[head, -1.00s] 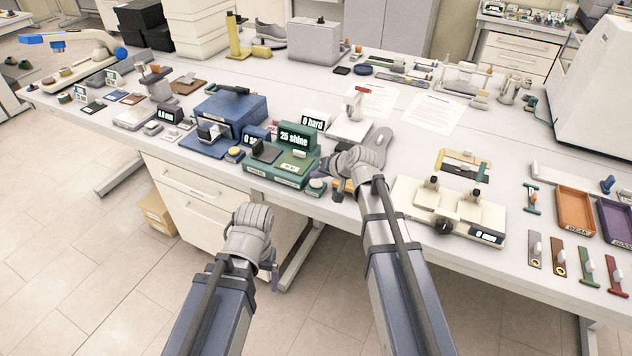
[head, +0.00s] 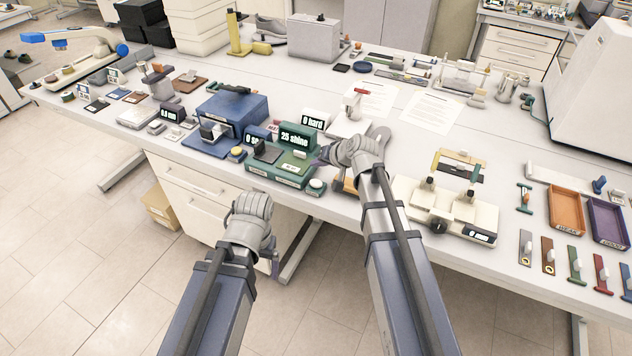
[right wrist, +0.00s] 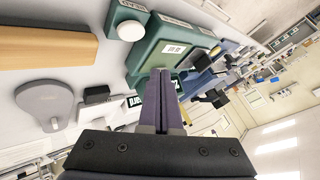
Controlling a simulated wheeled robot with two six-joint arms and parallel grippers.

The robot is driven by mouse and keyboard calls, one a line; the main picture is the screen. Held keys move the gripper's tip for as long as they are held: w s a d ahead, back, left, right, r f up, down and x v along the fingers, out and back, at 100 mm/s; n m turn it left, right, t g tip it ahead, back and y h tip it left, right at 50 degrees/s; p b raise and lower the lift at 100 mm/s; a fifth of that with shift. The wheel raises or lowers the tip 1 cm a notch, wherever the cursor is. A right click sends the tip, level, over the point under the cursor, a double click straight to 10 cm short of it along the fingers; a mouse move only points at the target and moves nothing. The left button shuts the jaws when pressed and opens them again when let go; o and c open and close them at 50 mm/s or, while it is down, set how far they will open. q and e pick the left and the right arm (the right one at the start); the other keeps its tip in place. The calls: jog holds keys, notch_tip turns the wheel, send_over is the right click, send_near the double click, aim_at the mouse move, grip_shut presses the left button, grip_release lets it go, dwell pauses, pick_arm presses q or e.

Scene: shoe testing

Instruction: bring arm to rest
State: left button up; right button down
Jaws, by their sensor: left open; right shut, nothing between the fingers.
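My right gripper (head: 321,157) is above the front edge of the bench, its purple fingers pointing left toward the green "25 shine" device (head: 291,168). In the right wrist view the gripper's two fingers (right wrist: 163,100) are together with nothing between them, and the green device (right wrist: 150,55) lies just beyond; I cannot tell whether they touch it. My left gripper (head: 272,262) is in front of the bench and below its top, over the floor. Its fingers are mostly hidden behind my wrist. It is open, and no held object shows.
A white gauge fixture (head: 446,208) stands right of my right arm. A blue device (head: 232,112) stands left of the green one. An orange tray (head: 566,211) and a purple tray (head: 607,222) are at the right. White drawers (head: 200,195) are beneath the bench.

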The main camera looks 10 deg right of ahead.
dwell(0.3)
jog(key=s+a+f+n+g+h, duration=0.1)
jog(key=s+a+f+n+g, duration=0.2)
jog(key=s, duration=0.4)
jog(key=s+a+f+n+g+h, duration=0.1)
jog(key=s+a+f+g, duration=0.1)
jog(key=s+a, duration=0.45)
jog(key=s+d+f+n+g+h, duration=0.1)
jog(key=s+n+g+h, duration=0.1)
jog(key=s, duration=1.2)
jog(key=shift+d+f+n+g+h, duration=0.25)
jog(key=shift+d+n+g+h, duration=0.15)
jog(key=shift+g+h, duration=0.45)
